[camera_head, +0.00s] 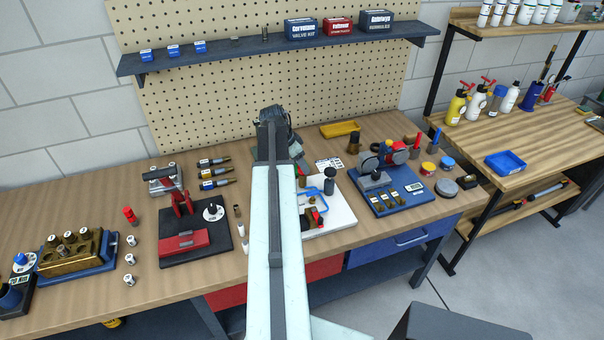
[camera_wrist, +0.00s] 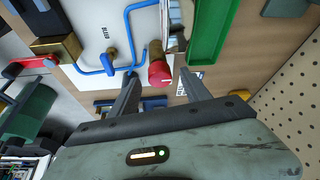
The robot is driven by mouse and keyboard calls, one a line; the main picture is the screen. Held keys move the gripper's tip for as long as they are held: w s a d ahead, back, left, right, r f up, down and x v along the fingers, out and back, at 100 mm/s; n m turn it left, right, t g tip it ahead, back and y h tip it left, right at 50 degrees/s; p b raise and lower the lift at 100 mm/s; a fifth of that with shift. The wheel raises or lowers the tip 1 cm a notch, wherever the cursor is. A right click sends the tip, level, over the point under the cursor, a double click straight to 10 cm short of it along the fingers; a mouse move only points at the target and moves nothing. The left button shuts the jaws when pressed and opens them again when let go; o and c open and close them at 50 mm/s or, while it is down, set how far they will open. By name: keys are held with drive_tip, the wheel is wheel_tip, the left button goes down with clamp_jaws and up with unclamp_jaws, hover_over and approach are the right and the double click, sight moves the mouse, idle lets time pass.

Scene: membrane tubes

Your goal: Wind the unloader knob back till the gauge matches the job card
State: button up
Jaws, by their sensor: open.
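In the wrist view a red round knob (camera_wrist: 160,74) with a white mark sits on a brass stem beside blue tubing (camera_wrist: 131,35) on a white board (camera_wrist: 92,25). My gripper (camera_wrist: 159,77) is open. Its two fingers lie either side of the knob, with gaps on both sides in the picture; depth is hard to judge. In the head view the white board (camera_head: 338,215) carries the blue tubing, but my arm hides part of it and the fingertips. A small white printed card (camera_head: 328,163) lies behind the board. I cannot make out a gauge dial or any reading.
A green tray (camera_wrist: 212,30) lies right of the knob in the wrist view. A dark green cylinder (camera_head: 330,181) stands on the white board. A red press (camera_head: 183,205) on a black base is left of my arm; a blue board (camera_head: 405,203) with parts is right.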

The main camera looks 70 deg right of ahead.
drive_tip(key=shift+b+x, duration=0.3)
drive_tip(key=shift+x, duration=0.6)
drive_tip(key=shift+r, duration=0.1)
clamp_jaws()
